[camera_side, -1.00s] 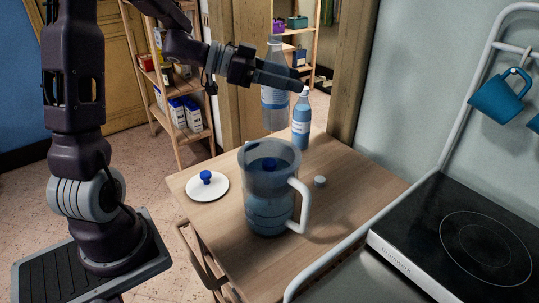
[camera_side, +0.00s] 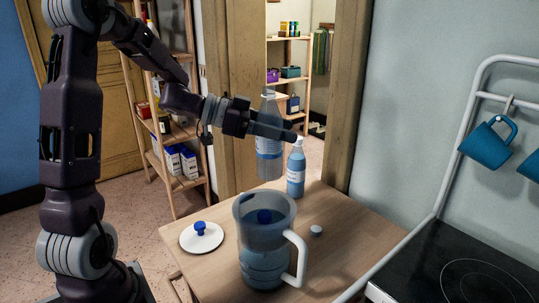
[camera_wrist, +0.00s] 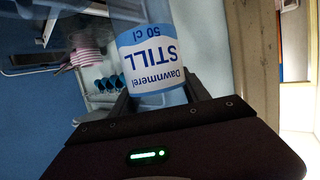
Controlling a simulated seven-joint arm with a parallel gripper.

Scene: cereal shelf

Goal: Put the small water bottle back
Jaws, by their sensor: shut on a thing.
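A clear, uncapped bottle (camera_side: 269,166) hangs upright in my gripper (camera_side: 278,131), which is shut on it at the upper body. Its base appears a little above the back of the table. A small pale cap (camera_side: 316,231) lies on the table (camera_side: 215,270).
A jug (camera_side: 262,262) with bluish liquid and a white handle stands at the front. A white lid (camera_side: 203,239) with a blue knob lies left of it. A hob (camera_side: 450,270) and hanging blue mugs (camera_side: 486,147) are at the right. Shelves (camera_side: 172,135) stand behind.

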